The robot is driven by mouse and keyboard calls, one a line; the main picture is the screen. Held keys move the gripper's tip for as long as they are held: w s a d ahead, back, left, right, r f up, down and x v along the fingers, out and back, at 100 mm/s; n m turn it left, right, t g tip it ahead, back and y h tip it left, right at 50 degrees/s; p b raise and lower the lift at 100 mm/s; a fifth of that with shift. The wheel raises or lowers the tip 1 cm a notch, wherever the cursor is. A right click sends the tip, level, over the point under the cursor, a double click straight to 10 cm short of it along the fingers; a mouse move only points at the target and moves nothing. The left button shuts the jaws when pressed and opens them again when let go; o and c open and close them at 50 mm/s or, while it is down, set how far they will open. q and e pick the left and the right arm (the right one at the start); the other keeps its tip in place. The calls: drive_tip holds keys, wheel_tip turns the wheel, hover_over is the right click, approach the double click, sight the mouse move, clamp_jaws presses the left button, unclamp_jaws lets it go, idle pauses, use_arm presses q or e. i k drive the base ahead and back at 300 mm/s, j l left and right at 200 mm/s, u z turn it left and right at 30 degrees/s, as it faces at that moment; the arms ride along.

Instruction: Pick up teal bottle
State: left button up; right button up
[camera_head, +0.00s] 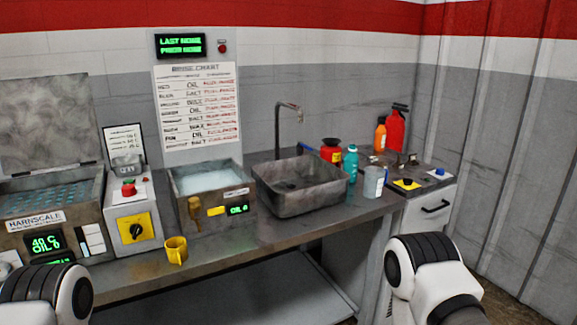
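The teal bottle (350,163) stands upright on the counter, just right of the metal sink, with a grey-white can close in front of it to the right. A red container with a dark top is behind it to the left. My left and right arms show at the bottom left and bottom right corners, in front of the counter. Neither gripper can be seen, and neither arm touches the bottle.
The metal sink (303,184) has a tall faucet behind it. The grey-white can (374,182), red container (331,151), orange bottle (380,136) and red extinguisher (395,130) crowd the right end. A yellow cup (176,250) stands at the counter's front edge.

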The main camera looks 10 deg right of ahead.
sight(351, 160)
drive_tip(key=i+l+u, duration=0.15)
drive_tip(key=l+u, duration=0.7)
drive_tip(key=l, duration=0.15)
drive_tip(key=l+u, duration=0.45)
drive_tip(key=l, duration=0.1)
